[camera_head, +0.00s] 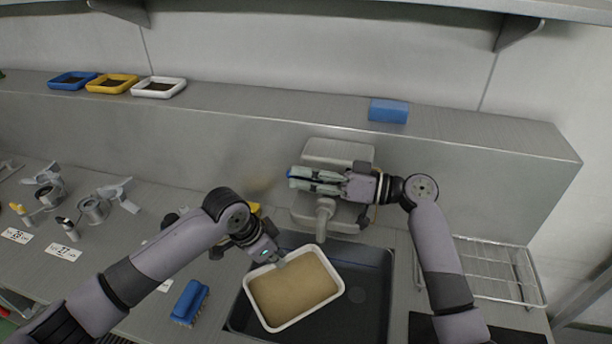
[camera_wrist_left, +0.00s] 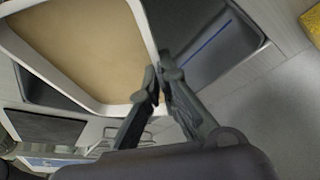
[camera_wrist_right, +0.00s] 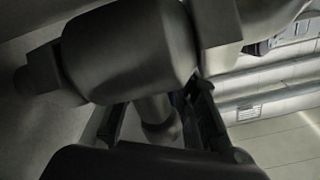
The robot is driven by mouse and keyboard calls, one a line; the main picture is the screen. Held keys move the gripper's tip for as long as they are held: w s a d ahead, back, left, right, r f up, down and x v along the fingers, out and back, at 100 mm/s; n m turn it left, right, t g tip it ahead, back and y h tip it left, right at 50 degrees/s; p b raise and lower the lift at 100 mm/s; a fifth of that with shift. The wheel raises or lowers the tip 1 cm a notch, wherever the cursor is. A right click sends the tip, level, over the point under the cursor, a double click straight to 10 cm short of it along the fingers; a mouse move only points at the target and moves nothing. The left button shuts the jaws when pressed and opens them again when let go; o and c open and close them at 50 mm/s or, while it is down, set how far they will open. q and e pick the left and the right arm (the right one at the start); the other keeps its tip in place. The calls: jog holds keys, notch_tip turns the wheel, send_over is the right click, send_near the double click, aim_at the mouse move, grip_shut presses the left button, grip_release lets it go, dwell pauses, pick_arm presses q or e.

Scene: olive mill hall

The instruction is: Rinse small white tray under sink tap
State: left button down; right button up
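The small white tray (camera_head: 337,292) is tilted over the dark sink (camera_head: 370,275), its inside covered with a brown layer. My left gripper (camera_head: 278,259) is shut on the tray's rim; the left wrist view shows the fingertips (camera_wrist_left: 160,82) pinching the white edge (camera_wrist_left: 140,20). The grey tap (camera_head: 323,220) stands behind the sink, its spout end near the tray's far edge. My right gripper (camera_head: 312,178) is at the top of the tap. In the right wrist view its fingers (camera_wrist_right: 160,110) are apart, with the tap's thick body (camera_wrist_right: 130,50) close in front. No water stream shows.
A blue brush (camera_head: 190,301) lies left of the sink. A wire rack (camera_head: 492,270) stands to the right. The back ledge (camera_head: 270,105) holds a blue block (camera_head: 388,110) and blue, yellow and white trays (camera_head: 158,88). Metal fittings (camera_head: 93,208) stand on the left counter.

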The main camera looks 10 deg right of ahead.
grip_shut()
dwell(0.4)
jog(key=shift+g, duration=0.3)
jog(key=shift+s+a+n+g+y, duration=0.1)
jog(key=shift+s+n+g+y, duration=0.2)
jog(key=shift+n+g, duration=0.3)
jog(key=shift+o, duration=1.8)
grip_release()
jog(key=shift+w, duration=0.1)
jog(key=v, duration=1.2)
